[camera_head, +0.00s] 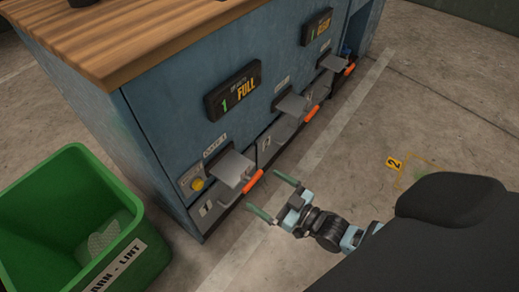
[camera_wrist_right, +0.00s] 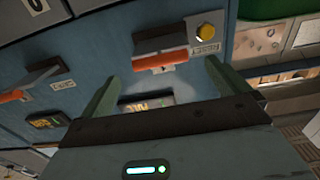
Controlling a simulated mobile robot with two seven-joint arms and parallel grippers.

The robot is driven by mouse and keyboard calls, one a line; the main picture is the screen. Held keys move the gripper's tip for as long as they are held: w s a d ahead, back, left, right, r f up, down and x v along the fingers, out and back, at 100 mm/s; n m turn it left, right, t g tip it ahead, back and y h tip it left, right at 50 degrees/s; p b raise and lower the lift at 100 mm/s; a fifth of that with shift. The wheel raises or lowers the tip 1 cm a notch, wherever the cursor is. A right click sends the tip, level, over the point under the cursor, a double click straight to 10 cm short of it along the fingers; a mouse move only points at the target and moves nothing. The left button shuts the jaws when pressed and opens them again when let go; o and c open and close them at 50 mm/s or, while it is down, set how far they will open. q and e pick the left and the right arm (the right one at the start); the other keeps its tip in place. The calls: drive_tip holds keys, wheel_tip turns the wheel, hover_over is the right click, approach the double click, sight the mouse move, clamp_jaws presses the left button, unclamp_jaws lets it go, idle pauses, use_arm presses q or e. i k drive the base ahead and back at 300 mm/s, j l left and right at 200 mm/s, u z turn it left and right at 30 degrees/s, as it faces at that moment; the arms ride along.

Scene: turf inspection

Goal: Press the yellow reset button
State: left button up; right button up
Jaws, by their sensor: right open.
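The round yellow reset button (camera_head: 197,184) is on a labelled plate at the lower left of the blue cabinet front in the head view. It also shows in the wrist view (camera_wrist_right: 208,33), beside a RESET label. My right gripper (camera_head: 262,190) is open and empty, its two green fingers apart, in front of the cabinet and to the right of the button. In the wrist view its fingers (camera_wrist_right: 160,72) point at the cabinet front, with the button beyond the right finger, apart from it. My left gripper is not in view.
A metal flap with an orange-tipped handle (camera_head: 253,182) juts out between button and gripper; a similar one (camera_head: 311,114) stands farther right. A display (camera_head: 233,91) reads FULL. A green bin (camera_head: 66,226) stands left of the cabinet. Floor to the right carries a yellow marker (camera_head: 394,163).

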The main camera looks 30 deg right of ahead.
sight(198, 184)
drive_tip(key=k+l, duration=0.25)
drive_tip(key=k, duration=0.2)
drive_tip(key=k+l, duration=0.25)
drive_tip(key=k, duration=0.25)
